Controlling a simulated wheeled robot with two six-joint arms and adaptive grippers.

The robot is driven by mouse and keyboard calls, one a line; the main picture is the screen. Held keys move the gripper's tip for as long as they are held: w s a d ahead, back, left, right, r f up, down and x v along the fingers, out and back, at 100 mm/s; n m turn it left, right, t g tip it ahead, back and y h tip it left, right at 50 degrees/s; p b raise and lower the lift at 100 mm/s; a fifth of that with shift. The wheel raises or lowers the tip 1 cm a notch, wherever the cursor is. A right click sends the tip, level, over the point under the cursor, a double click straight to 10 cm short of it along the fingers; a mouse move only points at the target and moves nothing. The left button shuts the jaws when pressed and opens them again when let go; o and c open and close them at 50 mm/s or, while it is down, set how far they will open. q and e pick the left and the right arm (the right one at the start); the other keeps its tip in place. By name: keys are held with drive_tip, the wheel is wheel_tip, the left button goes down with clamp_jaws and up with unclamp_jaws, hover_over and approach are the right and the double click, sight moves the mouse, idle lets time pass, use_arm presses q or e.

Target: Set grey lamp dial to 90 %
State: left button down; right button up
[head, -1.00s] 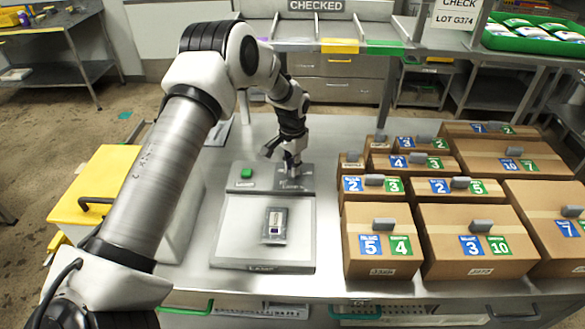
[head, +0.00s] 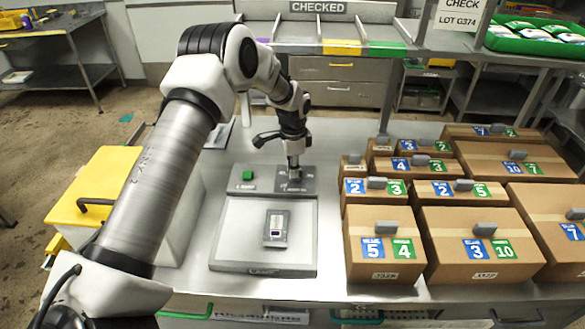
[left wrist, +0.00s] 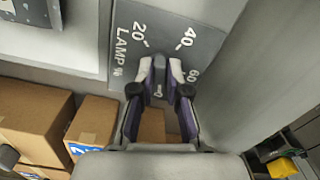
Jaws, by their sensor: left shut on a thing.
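The lamp dial (left wrist: 159,90) is a small grey knob on the dark grey scale plate of the light box, mostly hidden between my fingers. In the left wrist view the scale plate (left wrist: 128,18) reads "LAMP %" with 20, 40 and 60 visible; other marks are hidden, and I cannot read the pointer's setting. My left gripper (head: 294,173) points down at the plate at the back right of the light box (head: 232,232). In the left wrist view its fingers (left wrist: 160,74) are closed around the knob.
A green button (head: 247,175) sits left of the scale plate. A small grey pouch (head: 276,229) lies on the pale panel. Cardboard boxes (head: 385,255) stand close on the right. A yellow-lidded bin (head: 95,187) stands at the left, partly behind my arm.

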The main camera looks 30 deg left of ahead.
use_arm(q)
drive_tip(key=shift+s+d+f, duration=0.1)
drive_tip(key=shift+s+f, duration=0.05)
drive_tip(key=shift+f, duration=0.1)
drive_tip(key=c, duration=1.2)
unclamp_jaws()
drive_tip(key=shift+o, duration=0.2)
drive_tip(key=shift+w+d, duration=0.1)
drive_tip(key=shift+w, duration=0.15)
drive_tip(key=shift+r, duration=0.1)
wheel_tip(320, 180, up, 12)
